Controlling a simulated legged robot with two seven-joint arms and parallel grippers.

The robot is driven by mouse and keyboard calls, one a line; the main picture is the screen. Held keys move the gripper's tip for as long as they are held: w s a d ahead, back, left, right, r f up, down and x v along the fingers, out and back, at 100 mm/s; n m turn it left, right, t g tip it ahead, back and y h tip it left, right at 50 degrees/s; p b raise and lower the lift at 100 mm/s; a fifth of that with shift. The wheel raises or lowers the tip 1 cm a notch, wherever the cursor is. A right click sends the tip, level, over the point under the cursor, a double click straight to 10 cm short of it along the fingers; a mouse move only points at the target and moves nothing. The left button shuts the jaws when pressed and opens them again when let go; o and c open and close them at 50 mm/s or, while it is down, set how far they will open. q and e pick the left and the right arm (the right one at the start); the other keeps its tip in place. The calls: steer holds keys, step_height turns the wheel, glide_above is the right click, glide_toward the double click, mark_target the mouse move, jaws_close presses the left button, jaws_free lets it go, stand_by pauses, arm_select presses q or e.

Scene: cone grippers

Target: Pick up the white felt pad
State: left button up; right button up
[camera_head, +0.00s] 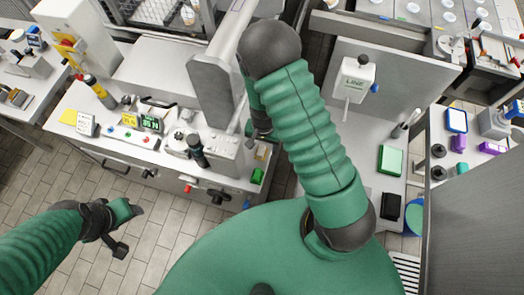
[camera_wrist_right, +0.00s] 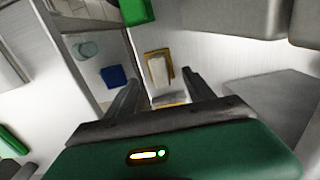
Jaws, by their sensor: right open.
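A white pad (camera_wrist_right: 158,72), which looks like the felt pad, lies in a small tan tray or frame in the right wrist view. In the head view a small tan item (camera_head: 262,152) shows at the right end of the white bench, but the pad cannot be made out clearly there. My right gripper (camera_wrist_right: 160,80) is open, its two fingers on either side of the pad in the picture; contact cannot be told. In the head view the right gripper (camera_head: 259,126) is partly hidden by my arm. My left gripper (camera_head: 112,228) hangs over the tiled floor, away from the bench.
A green block (camera_head: 257,176) sits near the bench edge, and also shows in the wrist view (camera_wrist_right: 133,12). A grey box with knobs (camera_head: 222,152) and a dark cylinder (camera_head: 198,151) stand left of the right gripper. A blue square (camera_wrist_right: 113,76) lies lower down.

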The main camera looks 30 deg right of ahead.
mark_target(262, 146)
steer(key=shift+f, duration=0.55)
steer(key=shift+w+a, duration=0.1)
steer(key=shift+a, duration=0.3)
steer(key=c, duration=0.6)
steer(key=shift+d, duration=0.2)
jaws_close()
steer(key=shift+r, duration=0.1)
step_height(262, 146, up, 10)
steer(key=shift+f+p, duration=0.1)
steer(key=shift+p, duration=0.4)
steer(key=shift+c, duration=0.5)
jaws_free()
steer(key=c, duration=0.6)
